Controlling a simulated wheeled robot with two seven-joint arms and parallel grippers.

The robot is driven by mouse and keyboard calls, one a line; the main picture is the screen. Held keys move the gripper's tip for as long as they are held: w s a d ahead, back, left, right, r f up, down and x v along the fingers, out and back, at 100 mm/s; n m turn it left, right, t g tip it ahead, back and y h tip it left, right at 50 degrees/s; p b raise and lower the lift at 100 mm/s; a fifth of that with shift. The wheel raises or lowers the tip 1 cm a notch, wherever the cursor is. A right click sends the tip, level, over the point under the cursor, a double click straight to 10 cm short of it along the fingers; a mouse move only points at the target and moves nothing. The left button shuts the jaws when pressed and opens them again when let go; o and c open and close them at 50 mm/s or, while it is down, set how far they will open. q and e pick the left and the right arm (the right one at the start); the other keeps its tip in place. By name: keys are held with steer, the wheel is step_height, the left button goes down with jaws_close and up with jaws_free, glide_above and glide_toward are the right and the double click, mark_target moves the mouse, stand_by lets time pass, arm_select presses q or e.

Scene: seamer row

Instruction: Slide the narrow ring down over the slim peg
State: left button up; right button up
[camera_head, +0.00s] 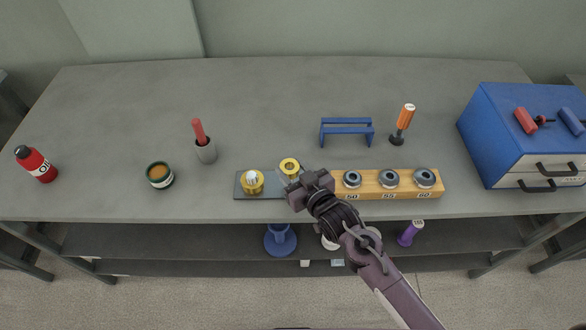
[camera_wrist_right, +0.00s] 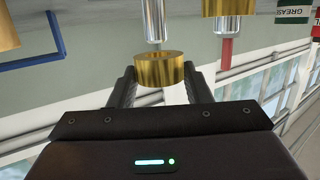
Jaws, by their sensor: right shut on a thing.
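The narrow ring (camera_head: 289,164) is brass, and my right gripper (camera_head: 294,176) is shut on it. In the right wrist view the same ring (camera_wrist_right: 158,67) sits between the two fingers. That view is upside down, and the slim peg (camera_wrist_right: 154,20), a bright metal rod, points down to the ring's opening. The tip looks close to lined up with the ring; I cannot tell whether it is inside. In the head view the slim peg is hidden by the ring and gripper. The grey base plate (camera_head: 243,192) lies under them. My left gripper is not in view.
A thicker peg (camera_wrist_right: 235,28) with a brass ring (camera_head: 252,182) around it stands left of the held ring. A wooden block (camera_head: 370,191) with several steel rings is close right. A blue rack (camera_head: 346,130) and orange-handled tool (camera_head: 404,118) stand behind.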

stand_by(0.4)
steer(key=shift+f+b, duration=1.85)
steer(key=shift+f, duration=0.95)
steer(key=o, duration=1.1)
steer(key=shift+o, duration=0.2)
steer(key=b+v, duration=0.1)
steer(key=v, duration=0.6)
steer(key=shift+f, duration=0.1)
steer(key=shift+s+d, duration=0.2)
steer(key=shift+s, duration=0.2)
